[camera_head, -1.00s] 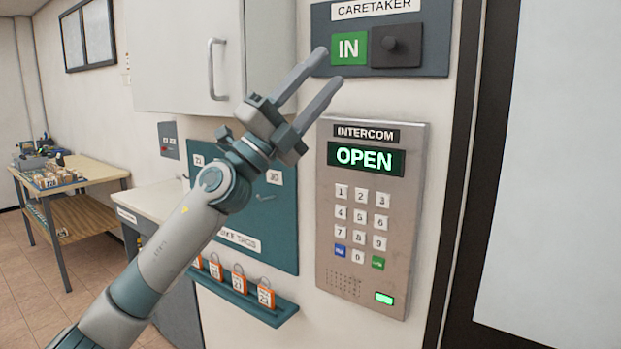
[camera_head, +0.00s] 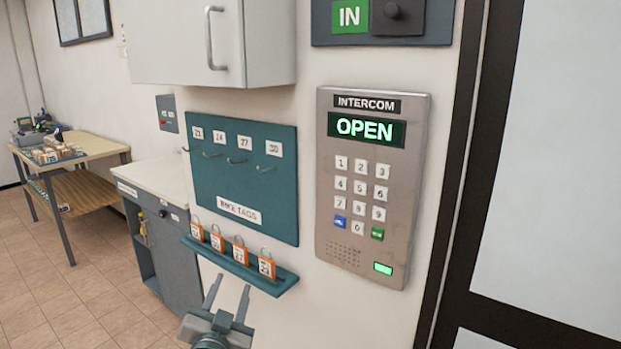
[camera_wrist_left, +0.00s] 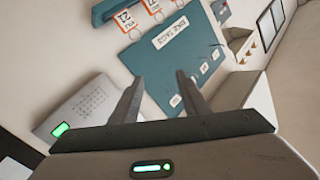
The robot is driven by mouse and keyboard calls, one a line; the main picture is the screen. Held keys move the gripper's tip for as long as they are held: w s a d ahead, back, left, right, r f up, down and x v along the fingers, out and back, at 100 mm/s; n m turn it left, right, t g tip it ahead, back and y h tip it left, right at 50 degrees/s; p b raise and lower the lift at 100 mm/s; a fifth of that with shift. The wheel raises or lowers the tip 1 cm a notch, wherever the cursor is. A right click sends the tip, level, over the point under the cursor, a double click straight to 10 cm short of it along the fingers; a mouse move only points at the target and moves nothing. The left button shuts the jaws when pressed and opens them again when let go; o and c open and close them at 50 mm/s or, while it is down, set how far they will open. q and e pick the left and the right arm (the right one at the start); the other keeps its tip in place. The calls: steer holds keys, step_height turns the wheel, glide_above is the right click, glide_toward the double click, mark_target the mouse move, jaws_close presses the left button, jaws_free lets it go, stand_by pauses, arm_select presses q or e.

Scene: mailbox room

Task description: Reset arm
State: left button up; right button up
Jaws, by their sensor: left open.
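My left gripper (camera_head: 227,299) is at the bottom middle of the head view, below the tag shelf. Its two fingers point up and stand apart, with nothing between them. In the left wrist view the fingers (camera_wrist_left: 158,98) are also open and empty, with the bike tags board (camera_wrist_left: 185,50) beyond them. My right gripper is in neither view.
The intercom (camera_head: 370,190) reads OPEN, beside a dark door frame (camera_head: 462,180). A shelf (camera_head: 240,268) with several orange tags hangs under the teal board (camera_head: 243,180). A wall cabinet (camera_head: 180,40), a counter (camera_head: 155,180) and a wooden table (camera_head: 75,150) stand left. Floor at lower left is clear.

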arm_select(q)
steer(key=s+a+f+n+g, duration=0.15)
steer(key=s+f+g, duration=0.25)
steer(key=s+f, duration=0.55)
steer(key=s+a+f+n+g, duration=0.1)
steer(key=s+a+f+g, duration=0.2)
steer(key=s+f, duration=0.65)
steer(key=s+f+g, duration=0.4)
steer(key=s+f, duration=0.2)
steer(key=s, duration=0.6)
steer(key=s+f+g, duration=0.3)
steer(key=s+f, duration=0.4)
steer(key=s, duration=0.5)
steer(key=s+d+f+x, duration=0.1)
steer(key=s+x, duration=0.2)
steer(key=x, duration=1.8)
steer(key=s+f, duration=0.4)
steer(key=f, duration=0.5)
steer(key=s+f+h, duration=0.1)
steer(key=s+f, duration=0.4)
steer(key=f, duration=0.5)
steer(key=shift+s+d+f+t, duration=0.2)
steer(key=shift+s+f+t, duration=0.05)
steer(key=shift+s+t, duration=0.05)
